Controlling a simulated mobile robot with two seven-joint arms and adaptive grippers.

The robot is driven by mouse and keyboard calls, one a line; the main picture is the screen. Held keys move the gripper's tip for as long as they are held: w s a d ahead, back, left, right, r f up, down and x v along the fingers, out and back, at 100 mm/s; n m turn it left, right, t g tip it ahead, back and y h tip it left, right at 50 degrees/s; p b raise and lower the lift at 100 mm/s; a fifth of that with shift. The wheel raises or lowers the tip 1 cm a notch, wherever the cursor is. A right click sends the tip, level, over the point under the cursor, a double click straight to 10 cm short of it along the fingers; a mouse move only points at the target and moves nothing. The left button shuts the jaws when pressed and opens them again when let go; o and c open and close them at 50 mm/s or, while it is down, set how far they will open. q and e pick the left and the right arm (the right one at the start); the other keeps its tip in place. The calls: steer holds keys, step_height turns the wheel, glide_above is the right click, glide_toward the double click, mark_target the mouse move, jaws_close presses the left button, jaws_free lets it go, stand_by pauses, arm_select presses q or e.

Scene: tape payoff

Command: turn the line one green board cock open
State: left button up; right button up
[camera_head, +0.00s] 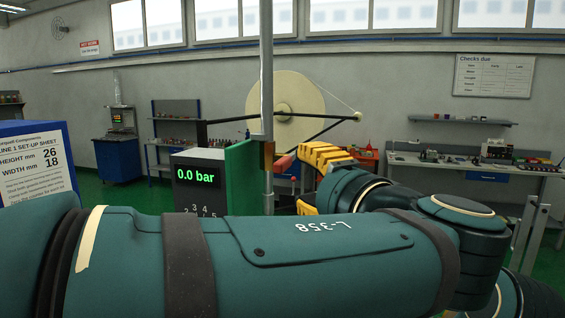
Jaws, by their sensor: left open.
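The green board (241,182) stands near the middle, seen nearly edge-on beside a grey post. A red handle (284,162) sticks out to the right of the post on the board's right side; it looks like the cock's handle. The cock's body cannot be made out clearly. My left gripper (300,181) has yellow fingers, spread apart, just right of the red handle. The upper finger is close to the handle; whether they touch cannot be told. My left arm crosses the foreground and hides the lower part of the scene. My right gripper is not in view.
A dark box (196,180) with a green "0.0 bar" display stands left of the board. The grey post (267,80) rises close to the gripper. A large cream tape reel (308,105) is behind. A workbench (470,163) stands at the right, a set-up sheet (38,163) at the left.

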mark_target(286, 166)
arm_select(q)
steer(key=p+x, duration=0.1)
steer(key=x, duration=0.7)
steer(key=shift+w+a, duration=0.1)
steer(key=shift+w, duration=0.15)
steer(key=shift+c, duration=0.4)
jaws_close()
